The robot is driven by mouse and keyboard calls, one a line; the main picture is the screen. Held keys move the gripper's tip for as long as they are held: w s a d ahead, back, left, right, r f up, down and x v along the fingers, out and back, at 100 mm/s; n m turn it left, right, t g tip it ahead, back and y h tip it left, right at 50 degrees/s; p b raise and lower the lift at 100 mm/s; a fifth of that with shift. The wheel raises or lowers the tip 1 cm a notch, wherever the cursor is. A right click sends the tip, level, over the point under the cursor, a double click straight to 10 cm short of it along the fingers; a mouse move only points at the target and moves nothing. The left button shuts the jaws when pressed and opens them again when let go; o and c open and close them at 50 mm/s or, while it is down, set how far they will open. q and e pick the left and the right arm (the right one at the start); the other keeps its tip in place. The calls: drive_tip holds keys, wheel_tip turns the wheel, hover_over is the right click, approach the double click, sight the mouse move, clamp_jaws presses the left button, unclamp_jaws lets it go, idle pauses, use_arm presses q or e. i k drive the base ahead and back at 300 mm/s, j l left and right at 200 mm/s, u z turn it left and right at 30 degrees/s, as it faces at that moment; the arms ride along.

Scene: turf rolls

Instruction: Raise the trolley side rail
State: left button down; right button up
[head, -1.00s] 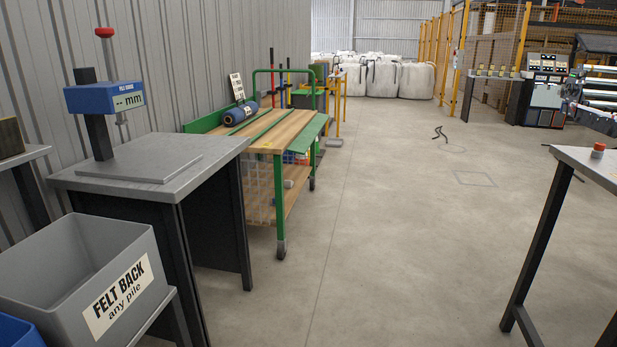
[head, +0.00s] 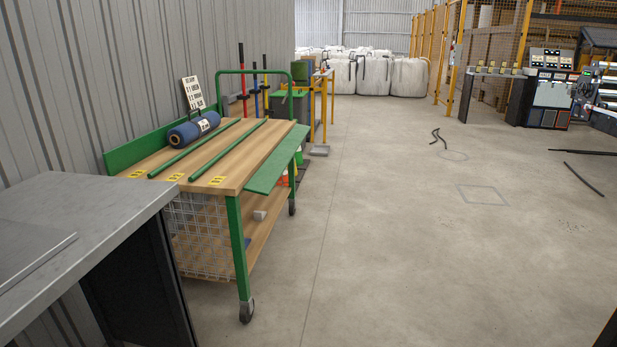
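The trolley (head: 245,165) stands along the wall at left centre, with a green frame, a wooden top and a wooden lower shelf. A green side rail panel (head: 277,163) on its right long side hangs folded outward and slopes down. A green panel (head: 150,142) on the wall side stands upright. A blue roll (head: 194,128) lies on the top near the far left, beside two green bars (head: 228,150) running lengthwise. Neither of my grippers is in view.
A grey steel table (head: 75,235) fills the near left, close to the trolley's near end. Hand tools and yellow posts (head: 325,105) stand beyond the trolley. The floor (head: 400,230) right of the trolley is clear. Dark strips (head: 583,178) lie farther right.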

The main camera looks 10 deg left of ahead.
sight(264, 180)
drive_tip(key=i, duration=0.55)
drive_tip(key=i+l+u, duration=0.1)
drive_tip(key=i, duration=0.45)
drive_tip(key=i+l, duration=0.15)
drive_tip(key=i, duration=0.4)
drive_tip(key=j+u, duration=0.05)
